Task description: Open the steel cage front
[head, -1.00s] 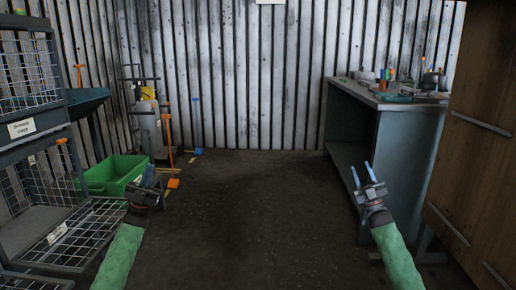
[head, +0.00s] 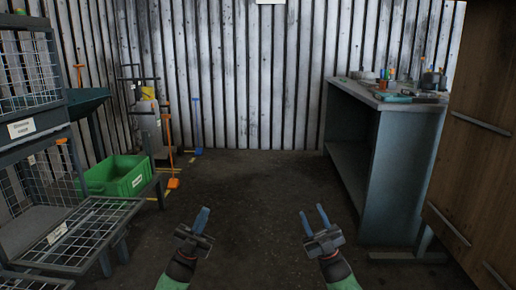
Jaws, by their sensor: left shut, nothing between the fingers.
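A dark steel rack with wire-mesh cages stands at the left edge. The upper cage front (head: 27,76) is an upright mesh panel with a white label below it. The lower cage front (head: 85,232) lies folded down, tilted out toward the floor, and carries a white label. My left gripper (head: 204,211) is shut and empty, its blue fingers together, over the floor right of the rack. My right gripper (head: 314,211) is open and empty, its blue fingers apart, further right. Neither touches the rack, whose left side is cut off by the picture edge.
An orange-handled tool (head: 169,140) and a blue-handled one (head: 197,120) stand further back. A workbench (head: 400,170) and a wooden cabinet (head: 485,130) line the right. The middle floor is clear.

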